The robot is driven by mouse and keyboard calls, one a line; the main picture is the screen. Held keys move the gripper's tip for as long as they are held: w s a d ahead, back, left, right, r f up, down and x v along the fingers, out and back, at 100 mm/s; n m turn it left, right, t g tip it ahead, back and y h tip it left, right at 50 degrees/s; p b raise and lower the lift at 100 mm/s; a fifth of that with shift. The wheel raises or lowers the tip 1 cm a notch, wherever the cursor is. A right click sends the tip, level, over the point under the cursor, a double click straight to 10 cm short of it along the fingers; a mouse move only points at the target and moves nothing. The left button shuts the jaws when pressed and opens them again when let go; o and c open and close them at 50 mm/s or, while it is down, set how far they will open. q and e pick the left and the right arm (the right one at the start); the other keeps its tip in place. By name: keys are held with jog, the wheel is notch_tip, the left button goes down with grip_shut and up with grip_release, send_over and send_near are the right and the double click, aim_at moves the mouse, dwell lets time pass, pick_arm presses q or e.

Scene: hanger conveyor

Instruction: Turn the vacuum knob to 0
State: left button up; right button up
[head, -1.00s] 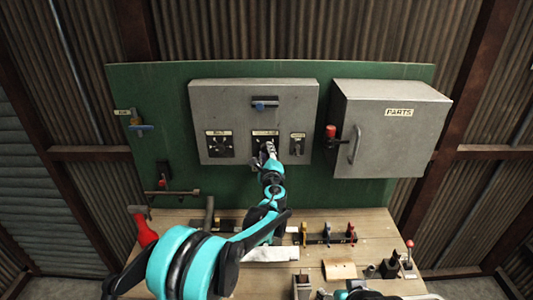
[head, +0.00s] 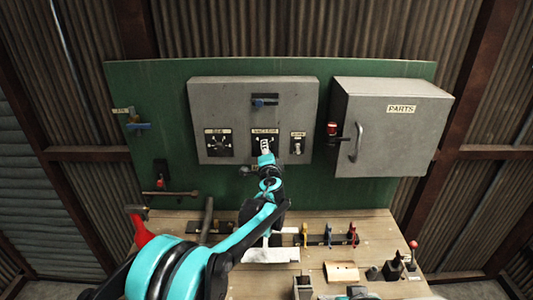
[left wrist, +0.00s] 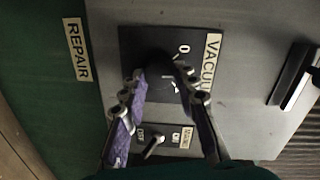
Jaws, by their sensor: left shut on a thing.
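The black vacuum knob (left wrist: 154,66) sits on a dark square dial plate under a "VACUUM" label, in the middle of the grey control box (head: 225,95). In the left wrist view the plate is turned sideways, and a white "0" (left wrist: 183,48) shows near the label. My left gripper (head: 265,143) is at this dial in the head view. In the left wrist view its fingers (left wrist: 160,78) are on either side of the knob, shut on it. The fingers and shadow hide much of the knob, so its pointer cannot be read.
Another dial (head: 218,142) is left of the vacuum dial, and a small toggle panel (head: 298,143) is close on its right. The parts cabinet (head: 400,130) stands right. Tools lie on the wooden bench (head: 380,235) below.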

pick_arm(q)
jog(key=shift+a+n+h+b, duration=0.1)
jog(key=shift+n+h+b, duration=0.25)
jog(key=shift+n, duration=1.6)
jog(key=shift+a+n+h+b, duration=0.1)
jog(key=shift+n+h+b, duration=0.2)
jog(key=shift+n, duration=1.65)
jog(key=o, duration=1.2)
jog(key=shift+c, duration=0.2)
jog(key=shift+s, duration=0.15)
jog(key=s+r, duration=0.1)
jog(key=s, duration=1)
jog(key=shift+s, duration=0.35)
